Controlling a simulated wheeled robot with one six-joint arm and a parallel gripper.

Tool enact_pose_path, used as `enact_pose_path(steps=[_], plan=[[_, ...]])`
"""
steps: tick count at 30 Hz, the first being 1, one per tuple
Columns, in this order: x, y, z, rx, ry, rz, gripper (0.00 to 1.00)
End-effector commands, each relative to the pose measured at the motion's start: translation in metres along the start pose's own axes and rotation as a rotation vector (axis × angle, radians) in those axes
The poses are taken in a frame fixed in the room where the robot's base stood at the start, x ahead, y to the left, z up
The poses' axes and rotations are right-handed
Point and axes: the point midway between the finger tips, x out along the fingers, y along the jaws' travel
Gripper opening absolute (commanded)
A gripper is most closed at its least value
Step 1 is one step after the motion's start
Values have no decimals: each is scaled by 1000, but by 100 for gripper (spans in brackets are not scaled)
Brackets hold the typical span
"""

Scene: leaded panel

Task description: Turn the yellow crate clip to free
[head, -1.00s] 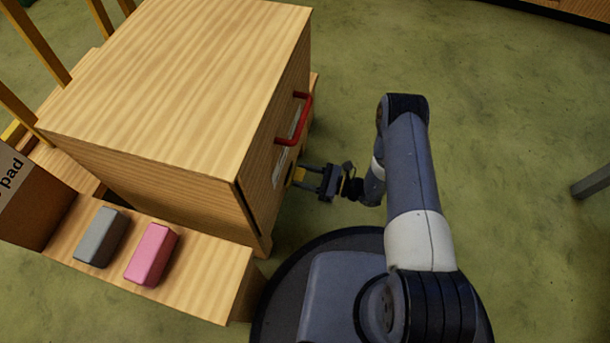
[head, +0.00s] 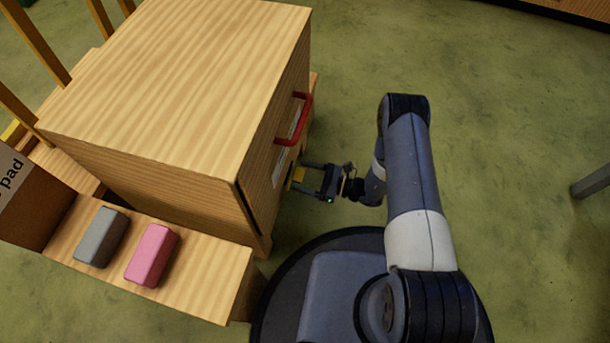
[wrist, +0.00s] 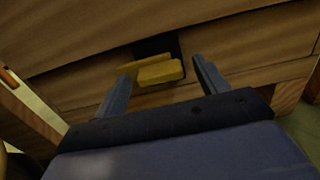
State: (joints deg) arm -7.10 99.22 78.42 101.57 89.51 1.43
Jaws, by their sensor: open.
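The yellow crate clip (wrist: 160,73) shows in the wrist view on the dark front of the wooden crate, as a short yellow bar in front of a dark plate. In the head view only a small yellow part of the clip (head: 298,174) shows, low on the crate's right face. My gripper (head: 305,175) points at this face from the right. In the wrist view my gripper (wrist: 158,78) is open, with one finger on each side of the clip. I cannot tell whether a finger touches it.
The wooden crate (head: 180,60) has a red handle (head: 295,120) above the clip. A grey block (head: 101,237) and a pink block (head: 152,254) lie on a wooden ledge (head: 215,285) at the left. Green floor to the right is mostly free.

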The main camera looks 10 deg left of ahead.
Motion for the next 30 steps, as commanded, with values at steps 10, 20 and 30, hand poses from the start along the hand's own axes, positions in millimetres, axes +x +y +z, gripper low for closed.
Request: enact_pose_path(steps=[10, 20, 30], plan=[[-52, -1, 3, 1, 0, -7, 69], [-98, -1, 1, -1, -1, -3, 69], [-106, 0, 0, -1, 0, 0, 69]])
